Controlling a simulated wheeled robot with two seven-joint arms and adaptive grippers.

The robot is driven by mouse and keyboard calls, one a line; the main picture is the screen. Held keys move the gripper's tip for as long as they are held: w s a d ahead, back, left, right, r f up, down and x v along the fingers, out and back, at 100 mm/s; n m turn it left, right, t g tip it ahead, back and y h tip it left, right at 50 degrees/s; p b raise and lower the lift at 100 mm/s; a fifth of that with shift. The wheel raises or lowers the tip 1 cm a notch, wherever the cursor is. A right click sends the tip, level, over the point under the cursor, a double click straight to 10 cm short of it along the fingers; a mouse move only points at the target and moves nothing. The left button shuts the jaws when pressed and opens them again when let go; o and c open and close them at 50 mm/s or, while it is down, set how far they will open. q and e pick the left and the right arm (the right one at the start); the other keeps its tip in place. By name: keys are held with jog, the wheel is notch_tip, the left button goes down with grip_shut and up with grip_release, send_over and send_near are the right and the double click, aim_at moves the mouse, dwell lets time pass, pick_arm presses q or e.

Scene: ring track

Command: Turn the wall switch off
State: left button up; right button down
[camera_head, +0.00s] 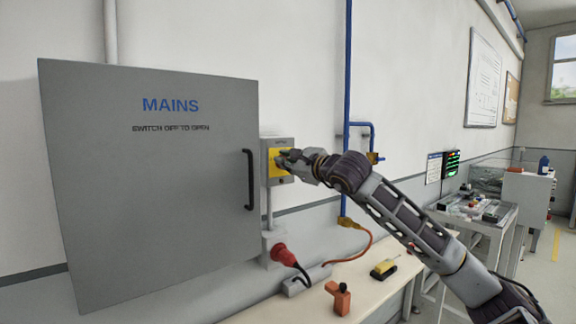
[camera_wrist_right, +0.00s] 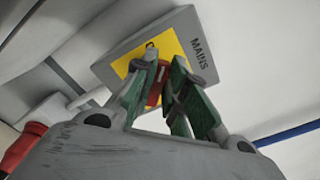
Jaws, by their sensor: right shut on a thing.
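The wall switch (camera_head: 279,148) is a grey box with a yellow face, on the wall just right of the big grey cabinet. In the right wrist view, its grey plate (camera_wrist_right: 204,61) carries the word MAINS, and a red handle (camera_wrist_right: 157,86) stands on the yellow face. My right gripper (camera_head: 289,157) is at the yellow face. In the wrist view its green-padded fingers (camera_wrist_right: 163,82) are shut on the red handle, which they partly hide. A "0" mark shows beside the fingertips; the handle's exact setting is hard to tell. My left gripper is out of view.
The grey cabinet (camera_head: 150,215), marked MAINS and SWITCH OFF TO OPEN, has a black handle (camera_head: 249,180) and looks shut. A red plug (camera_head: 284,254) hangs below the switch. The bench (camera_head: 320,305) holds an orange tool (camera_head: 338,297) and a yellow-black item (camera_head: 383,268).

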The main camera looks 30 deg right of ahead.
jog(key=n, duration=0.3)
jog(key=f+n+b, duration=0.1)
jog(key=n, duration=0.5)
jog(key=shift+a+f+b, duration=0.15)
jog(key=shift+a+b, duration=0.1)
jog(key=shift+b, duration=0.05)
jog(key=c, duration=1.4)
grip_release()
jog(key=shift+c, duration=0.2)
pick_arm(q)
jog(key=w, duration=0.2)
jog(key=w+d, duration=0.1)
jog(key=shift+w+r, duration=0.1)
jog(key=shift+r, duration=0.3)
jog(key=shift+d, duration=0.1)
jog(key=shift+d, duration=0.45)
pick_arm(e)
jog(key=shift+s+d, duration=0.1)
